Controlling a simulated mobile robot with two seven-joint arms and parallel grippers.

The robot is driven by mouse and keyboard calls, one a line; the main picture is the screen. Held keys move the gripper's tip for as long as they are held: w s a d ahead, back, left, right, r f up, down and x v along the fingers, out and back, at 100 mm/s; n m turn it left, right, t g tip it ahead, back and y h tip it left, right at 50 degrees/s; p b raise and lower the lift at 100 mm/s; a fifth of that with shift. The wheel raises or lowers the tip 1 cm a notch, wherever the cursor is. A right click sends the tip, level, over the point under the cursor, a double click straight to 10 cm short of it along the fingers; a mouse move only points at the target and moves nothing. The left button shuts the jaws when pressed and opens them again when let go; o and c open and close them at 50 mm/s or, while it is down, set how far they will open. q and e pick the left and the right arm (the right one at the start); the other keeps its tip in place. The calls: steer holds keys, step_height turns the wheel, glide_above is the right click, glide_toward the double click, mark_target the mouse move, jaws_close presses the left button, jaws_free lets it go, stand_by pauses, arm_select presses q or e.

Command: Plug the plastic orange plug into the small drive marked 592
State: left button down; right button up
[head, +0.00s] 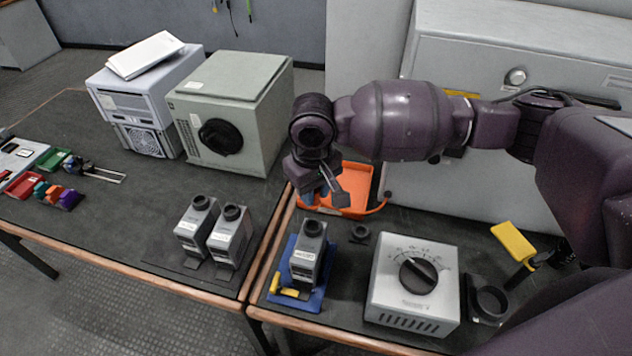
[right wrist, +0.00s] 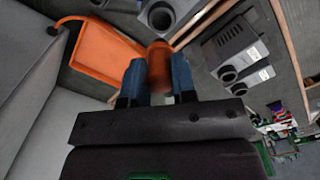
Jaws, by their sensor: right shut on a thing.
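My right gripper (head: 325,193) is over the near-left edge of the orange tray. In the right wrist view its blue fingers (right wrist: 158,80) are shut on the orange plug (right wrist: 159,62); the plug is hard to make out in the head view. Two small grey drives, a left one (head: 196,224) and a right one (head: 230,238), stand upright side by side on the left table. A third similar drive (head: 307,252) stands on a blue base (head: 316,299) on the right table. Their labels are too small to read, so I cannot tell which is 592. The left gripper is out of view.
The orange tray (head: 369,184) lies behind the third drive. A grey dial box (head: 410,312) and a black ring holder (head: 489,302) stand to the right. A yellow-handled item (head: 513,244) is nearby. A large beige unit (head: 262,87) stands on the left table. A gap separates the tables.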

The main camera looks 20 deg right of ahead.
steer(key=shift+n, duration=0.3)
steer(key=shift+a+f+b, duration=0.15)
steer(key=shift+f+b, duration=0.15)
step_height(320, 180, down, 4)
steer(key=b, duration=0.3)
steer(key=shift+r, duration=0.25)
steer(key=shift+f+b, duration=0.35)
steer(key=shift+b, duration=0.05)
steer(key=shift+w+f+b, duration=0.1)
steer(key=shift+f+b, duration=0.15)
steer(key=shift+b, duration=0.05)
steer(key=shift+r, duration=0.1)
steer(key=shift+p, duration=0.55)
steer(key=shift+f, duration=1.35)
